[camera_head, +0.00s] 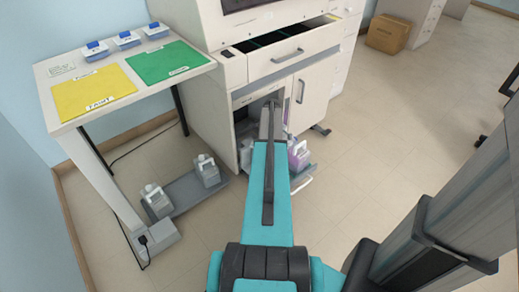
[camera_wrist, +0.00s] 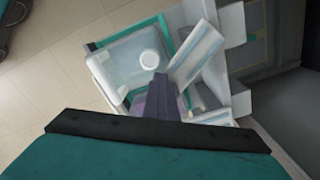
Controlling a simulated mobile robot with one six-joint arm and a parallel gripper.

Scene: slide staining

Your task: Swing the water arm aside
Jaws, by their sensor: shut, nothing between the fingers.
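My gripper (camera_wrist: 160,82) is shut and empty in the wrist view, its dark fingers pointing at the contents of the machine's lower compartment. A white container with a round cap (camera_wrist: 148,61) lies just beyond and left of the fingertips. A pale, long slanted piece (camera_wrist: 197,55) is close on their right; I cannot tell whether they touch it. I cannot identify the water arm with certainty in either view. In the head view my teal arm reaches to the open lower compartment of the white machine (camera_head: 237,120) and hides much of it, including my fingertips.
The machine's drawer (camera_head: 290,58) stands open above my arm. A purple-tinted bottle (camera_head: 298,155) is right of the arm. On the left is a side table with yellow (camera_head: 93,92) and green (camera_head: 166,62) mats. White jugs (camera_head: 156,200) stand below.

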